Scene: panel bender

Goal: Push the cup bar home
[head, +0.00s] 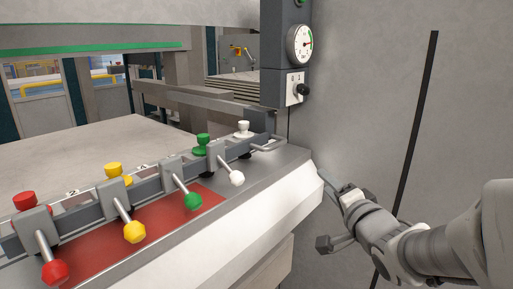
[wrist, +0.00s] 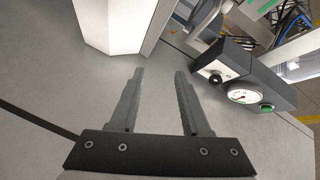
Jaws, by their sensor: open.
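The cup bar (head: 150,184) is a long grey bar in the head view, running from the lower left up to the dark column. Red, yellow, green and white cups stand on top, and levers with matching coloured knobs stick out in front. A bent grey handle (head: 270,146) shows near its far right end. The bar lies along a ledge with a red strip (head: 75,245). My gripper (head: 322,209) is to the right of the ledge's end, apart from the bar. In the wrist view my gripper (wrist: 159,72) is open and empty.
A dark column with a gauge (head: 300,44) and a black switch knob (head: 302,90) rises behind the bar's right end. The gauge also shows in the wrist view (wrist: 241,96). A white machine front (head: 225,235) stands left of my gripper. A plain grey surface lies to the right.

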